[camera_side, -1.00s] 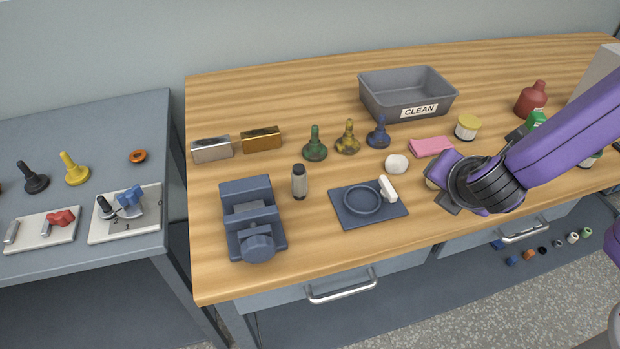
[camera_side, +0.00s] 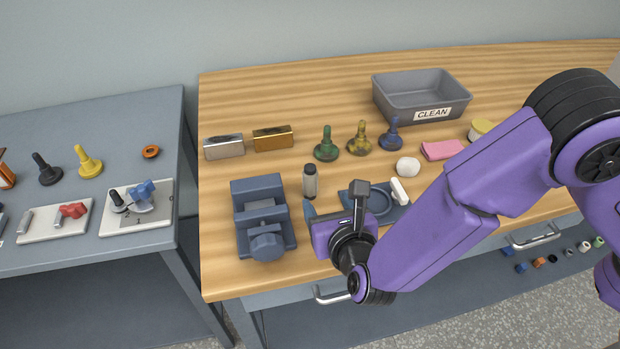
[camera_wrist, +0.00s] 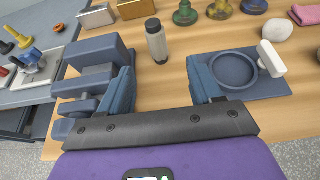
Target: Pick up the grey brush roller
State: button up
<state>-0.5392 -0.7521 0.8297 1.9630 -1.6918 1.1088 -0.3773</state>
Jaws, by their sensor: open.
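The grey brush roller (camera_side: 310,184), a short upright cylinder with a dark top, stands on the wooden bench between the blue vice and the blue mat. In the wrist view the roller (camera_wrist: 158,46) stands upright ahead of my fingers, near the middle. My gripper (camera_side: 335,206) is open and empty, on the front side of the roller and apart from it. In the wrist view its two blue fingers (camera_wrist: 160,80) are spread wide, with bare wood between them.
The blue vice (camera_side: 264,215) is left of the roller. The blue mat (camera_side: 398,215) with a ring and white brush is right, partly hidden by my gripper. Behind are metal blocks (camera_side: 273,138), green (camera_side: 325,146), yellow and blue knobbed pieces, and the CLEAN bin (camera_side: 420,93).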

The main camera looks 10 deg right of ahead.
aim_at(312, 182)
jog(key=x, duration=0.7)
jog(key=shift+a+x, duration=0.15)
jog(key=shift+x, duration=1.15)
jog(key=shift+a+x, duration=0.1)
jog(key=shift+x, duration=1.2)
jog(key=shift+r, duration=0.1)
jog(key=c, duration=1)
